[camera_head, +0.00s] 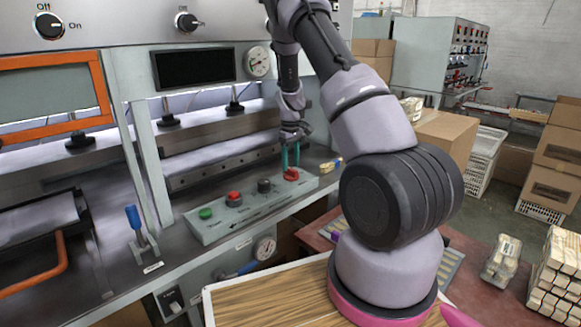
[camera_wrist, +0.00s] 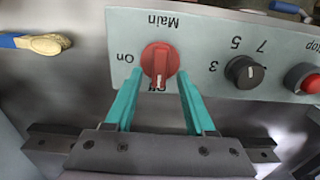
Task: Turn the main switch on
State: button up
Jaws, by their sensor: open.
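The main switch is a red rotary knob (camera_wrist: 160,60) on a grey-green control panel (camera_wrist: 205,70), with "Main", "On" and "Off" printed around it. Its raised handle stands vertical in the wrist view, with its lower end at the "Off" label. The knob (camera_head: 291,174) is at the right end of the panel in the head view. My gripper (camera_wrist: 158,78) is open, with one teal fingertip on each side of the knob's lower part. I cannot tell whether either finger touches it. In the head view my gripper (camera_head: 290,158) is right over the knob, fingers pointing down.
A black dial (camera_wrist: 244,72) and a red stop button (camera_wrist: 304,80) sit beside the knob. A green button (camera_head: 205,213) is at the panel's left end. A blue-handled lever (camera_head: 137,225) stands farther left. A wooden-tipped, blue-handled item (camera_wrist: 40,43) lies beyond the panel.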

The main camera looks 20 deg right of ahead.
jog(key=shift+f, duration=0.95)
grip_shut()
jog(key=shift+m, duration=0.3)
jog(key=m, duration=0.3)
jog(key=shift+d+m, duration=0.15)
jog(key=shift+m, duration=0.25)
jog(key=m, duration=0.4)
jog(key=shift+m, duration=0.3)
jog(key=m, duration=0.8)
jog(key=shift+d+r+m, duration=0.1)
jog(key=shift+m, duration=0.5)
